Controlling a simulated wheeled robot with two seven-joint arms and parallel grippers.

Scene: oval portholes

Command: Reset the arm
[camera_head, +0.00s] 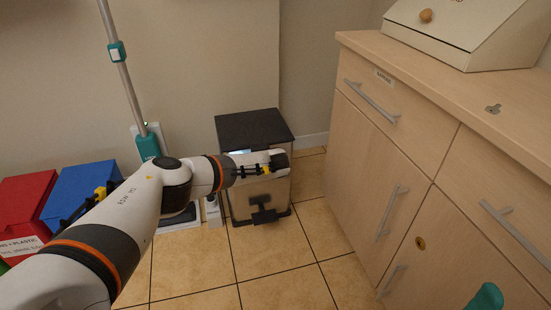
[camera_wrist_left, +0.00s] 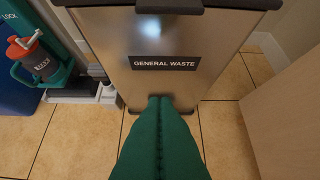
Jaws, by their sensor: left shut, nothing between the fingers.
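My left arm (camera_head: 130,215) reaches in from the left in the head view, its wrist end in front of the general waste bin. The fingers are hidden there. In the left wrist view my left gripper (camera_wrist_left: 160,100) shows its dark green fingers pressed together and empty, pointing toward the bin's lower front. The metal bin (camera_wrist_left: 165,85) has a black label reading GENERAL WASTE. Its dark lid (camera_head: 252,125) is shut in the head view. A teal tip (camera_head: 485,298) at the bottom right may be part of my right gripper; its state cannot be told.
Wooden cabinets (camera_head: 395,180) with bar handles stand on the right, a sloped box (camera_head: 465,30) on top. Red (camera_head: 25,205) and blue (camera_head: 80,195) bins stand left. A pole with teal fittings (camera_head: 117,50) rises behind my arm. Tiled floor (camera_head: 290,265) before the bin is clear.

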